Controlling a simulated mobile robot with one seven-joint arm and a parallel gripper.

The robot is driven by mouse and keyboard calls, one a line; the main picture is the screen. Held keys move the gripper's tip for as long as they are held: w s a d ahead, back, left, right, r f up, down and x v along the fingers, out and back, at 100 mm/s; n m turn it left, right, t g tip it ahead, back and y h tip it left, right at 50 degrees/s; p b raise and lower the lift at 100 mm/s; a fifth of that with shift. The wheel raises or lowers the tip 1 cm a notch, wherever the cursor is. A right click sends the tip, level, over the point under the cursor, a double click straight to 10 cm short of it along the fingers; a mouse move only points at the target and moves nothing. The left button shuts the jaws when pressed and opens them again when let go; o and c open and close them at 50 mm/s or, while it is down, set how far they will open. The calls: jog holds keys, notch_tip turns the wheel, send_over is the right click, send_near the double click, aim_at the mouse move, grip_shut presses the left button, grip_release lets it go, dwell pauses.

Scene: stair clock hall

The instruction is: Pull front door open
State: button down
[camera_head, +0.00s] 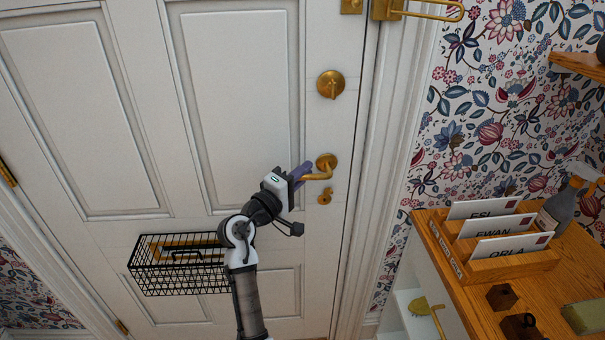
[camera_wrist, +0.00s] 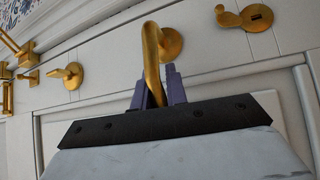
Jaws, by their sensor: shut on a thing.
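The white panelled front door (camera_head: 241,90) fills most of the head view, and I see no gap along its right edge. A brass lever handle (camera_head: 319,176) sticks out near that edge. My gripper (camera_head: 300,172) is at the handle, its purple fingers shut on the lever. In the wrist view the curved brass handle (camera_wrist: 152,60) passes between the two fingers of my gripper (camera_wrist: 159,91). A brass thumb-turn (camera_head: 331,85) sits above the handle and a keyhole cover (camera_head: 325,197) below it.
A black wire basket (camera_head: 150,265) hangs on the door at lower left. A brass latch (camera_head: 425,10) is at the top of the frame. A wooden-topped cabinet (camera_head: 480,305) with a letter rack (camera_head: 440,240) and a spray bottle (camera_head: 562,210) stands at right. Hinges (camera_head: 7,172) show at left.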

aim_at(308, 187)
jog(key=shift+f, duration=0.15)
jog(key=f+n+t+b, duration=0.1)
jog(key=b, duration=0.1)
jog(key=shift+f+b, duration=0.15)
jog(key=shift+b, duration=0.2)
jog(key=n+t+b, duration=0.1)
jog(key=n+b, duration=0.1)
jog(key=f+n+t+b, duration=0.1)
jog(key=b, duration=0.1)
jog(key=d+f+n+t+b, duration=0.1)
jog(key=n+t+b, duration=0.1)
jog(key=b, duration=0.1)
jog(key=shift+f+n, duration=0.15)
jog(key=shift+n, duration=0.15)
jog(key=shift+f+n+t+b, duration=0.1)
jog(key=shift+n+t+b, duration=0.4)
jog(key=shift+n+b, duration=0.2)
jog(key=shift+d, duration=0.1)
